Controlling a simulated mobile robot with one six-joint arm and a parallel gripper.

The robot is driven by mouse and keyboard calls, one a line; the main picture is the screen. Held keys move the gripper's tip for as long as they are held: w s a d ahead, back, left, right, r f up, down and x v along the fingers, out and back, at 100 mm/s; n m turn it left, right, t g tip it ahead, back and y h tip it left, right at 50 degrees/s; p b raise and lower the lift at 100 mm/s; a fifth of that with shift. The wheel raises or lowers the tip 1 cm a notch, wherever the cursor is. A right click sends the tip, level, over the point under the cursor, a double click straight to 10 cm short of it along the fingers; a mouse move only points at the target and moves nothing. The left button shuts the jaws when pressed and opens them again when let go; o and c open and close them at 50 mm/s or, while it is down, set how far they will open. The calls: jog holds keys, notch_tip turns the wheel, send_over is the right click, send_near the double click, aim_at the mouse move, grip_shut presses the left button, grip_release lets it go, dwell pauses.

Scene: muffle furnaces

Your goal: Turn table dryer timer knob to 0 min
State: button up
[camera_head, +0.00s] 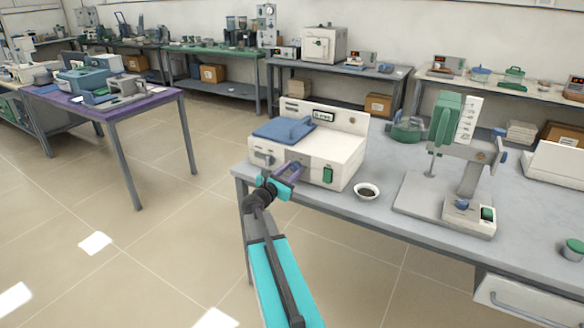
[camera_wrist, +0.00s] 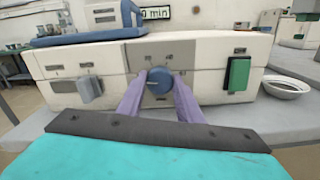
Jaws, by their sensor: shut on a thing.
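The table dryer (camera_head: 305,150) is a white box with a blue lid (camera_head: 285,130) at the left end of the grey bench. In the wrist view its front panel (camera_wrist: 110,72) carries a blue round timer knob (camera_wrist: 160,80) with number marks around it, a grey knob (camera_wrist: 89,89) on the left and a green switch (camera_wrist: 238,74) on the right. A display (camera_wrist: 155,13) reads "0 min", its left edge partly hidden. My gripper (camera_wrist: 158,86) has its purple fingers closed on both sides of the timer knob. In the head view my gripper (camera_head: 288,172) is at the dryer's front.
A small bowl (camera_head: 367,191) stands on the bench right of the dryer. A stand with a green motor head (camera_head: 445,125) is farther right. A purple table (camera_head: 110,105) is at the left. The floor between is clear.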

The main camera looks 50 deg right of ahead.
jog(key=shift+f, duration=0.1)
dwell(0.4)
jog(key=o, duration=1)
jog(key=shift+o, duration=0.2)
jog(key=b+v, duration=0.1)
jog(key=v, duration=1.3)
